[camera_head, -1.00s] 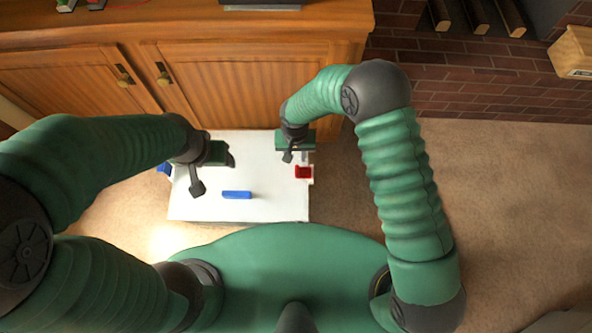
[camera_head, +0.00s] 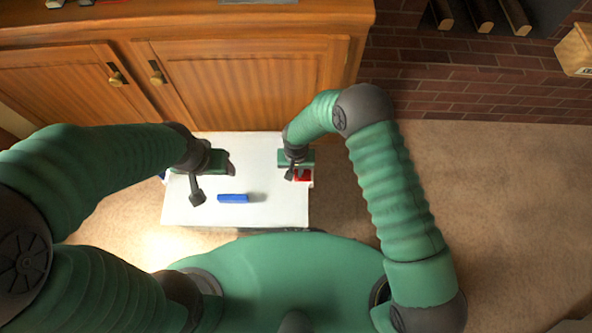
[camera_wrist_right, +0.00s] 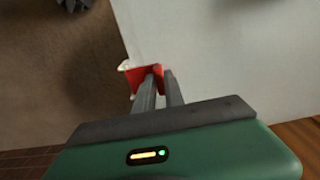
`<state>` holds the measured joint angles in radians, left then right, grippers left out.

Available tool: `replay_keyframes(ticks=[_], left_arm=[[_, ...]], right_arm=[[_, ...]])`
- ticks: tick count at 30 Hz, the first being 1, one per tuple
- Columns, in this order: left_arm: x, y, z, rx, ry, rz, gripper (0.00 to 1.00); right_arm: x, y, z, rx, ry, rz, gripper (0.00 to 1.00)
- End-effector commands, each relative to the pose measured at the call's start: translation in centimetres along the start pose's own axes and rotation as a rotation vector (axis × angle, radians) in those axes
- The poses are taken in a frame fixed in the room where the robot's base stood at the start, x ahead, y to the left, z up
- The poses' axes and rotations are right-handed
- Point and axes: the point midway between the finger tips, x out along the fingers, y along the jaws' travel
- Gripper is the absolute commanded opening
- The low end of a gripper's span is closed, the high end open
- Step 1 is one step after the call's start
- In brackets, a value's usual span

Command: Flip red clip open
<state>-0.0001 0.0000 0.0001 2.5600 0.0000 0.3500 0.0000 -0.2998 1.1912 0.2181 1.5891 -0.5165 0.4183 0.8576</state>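The red clip (camera_head: 303,178) is at the right edge of the white tabletop (camera_head: 265,215), partly hidden under my right gripper (camera_head: 298,173). In the right wrist view the red clip (camera_wrist_right: 138,77) shows at the tips of the right gripper (camera_wrist_right: 162,72), with a pale edge on its left. The two fingers are close together with a narrow gap. One finger overlaps the red part; I cannot tell whether they touch or grip it. My left gripper (camera_head: 214,181) is over the left part of the tabletop, with its fingers apart and empty.
A blue bar (camera_head: 233,198) lies on the tabletop between the grippers. A wooden cabinet (camera_head: 240,75) stands behind the table. A brick surface (camera_head: 450,85) is at the back right. Carpet (camera_head: 500,200) is free to the right.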

Motion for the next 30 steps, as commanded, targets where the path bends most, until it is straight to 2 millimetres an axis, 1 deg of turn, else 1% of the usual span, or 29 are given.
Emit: replay_keyframes(ticks=[1,2,3,11,17,23,30], left_arm=[[0.0,0.0,0.0,0.000,0.000,0.000,0.63],[0.0,0.0,0.0,0.000,0.000,0.000,0.63],[0.0,0.0,0.0,0.000,0.000,0.000,0.63],[0.0,0.0,0.0,0.000,0.000,0.000,0.63],[-0.5,0.0,-0.1,0.000,0.000,0.000,0.63],[-1.8,0.0,-0.4,0.000,0.000,0.000,0.63],[-3.4,0.0,-0.8,0.000,0.000,0.000,0.63]], right_arm=[[0.0,0.0,0.0,0.000,0.000,0.000,0.06],[0.0,0.0,0.0,0.000,0.000,0.000,0.02],[0.0,0.0,0.0,0.000,0.000,0.000,0.00],[-0.1,0.0,0.0,0.000,0.001,-0.001,0.00],[-0.3,0.1,-0.1,0.001,0.001,-0.027,0.00],[-1.0,0.6,-0.1,0.006,0.000,-0.116,0.00],[-1.8,1.6,-0.1,0.014,0.001,-0.310,0.00]])
